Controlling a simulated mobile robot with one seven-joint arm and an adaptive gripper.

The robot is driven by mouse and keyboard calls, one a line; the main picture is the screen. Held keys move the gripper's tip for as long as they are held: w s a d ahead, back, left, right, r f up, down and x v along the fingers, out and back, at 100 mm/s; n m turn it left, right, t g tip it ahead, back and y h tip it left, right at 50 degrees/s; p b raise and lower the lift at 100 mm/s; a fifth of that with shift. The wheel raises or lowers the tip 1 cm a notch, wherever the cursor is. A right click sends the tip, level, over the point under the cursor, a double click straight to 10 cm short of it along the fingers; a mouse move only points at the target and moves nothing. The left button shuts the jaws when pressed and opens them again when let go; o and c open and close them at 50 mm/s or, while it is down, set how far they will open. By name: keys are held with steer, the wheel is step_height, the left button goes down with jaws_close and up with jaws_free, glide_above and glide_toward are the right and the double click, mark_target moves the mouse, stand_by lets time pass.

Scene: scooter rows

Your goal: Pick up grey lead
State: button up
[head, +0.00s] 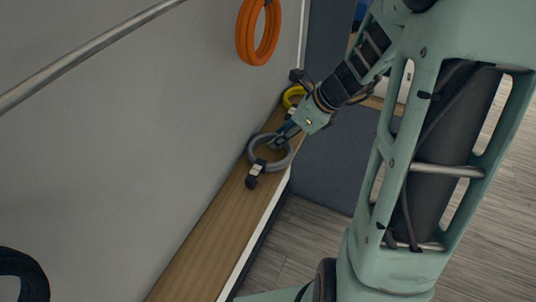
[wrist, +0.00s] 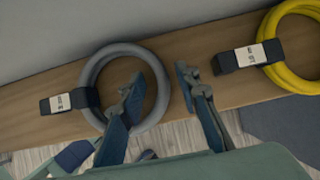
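The grey lead (head: 252,150) is a coiled ring lying on a narrow wooden shelf (head: 212,243). In the wrist view the grey lead (wrist: 122,49) has a dark strap with a pale label (wrist: 60,102) at its left side. My gripper (wrist: 160,82) is open, its fingers apart. In the wrist view one fingertip appears over the ring's hole and the other outside its right side, so the right part of the coil shows between them. I cannot tell how far above the coil the tips are. In the head view my gripper (head: 281,138) partly covers the ring's far side.
A yellow lead (wrist: 268,30) with a labelled strap lies on the shelf right of the grey one. An orange coil (head: 244,35) hangs on the grey wall, and a black coil (head: 38,275) shows at lower left. The near shelf is bare. A dark panel (head: 325,165) stands beside the shelf.

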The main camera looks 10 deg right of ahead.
jaws_close()
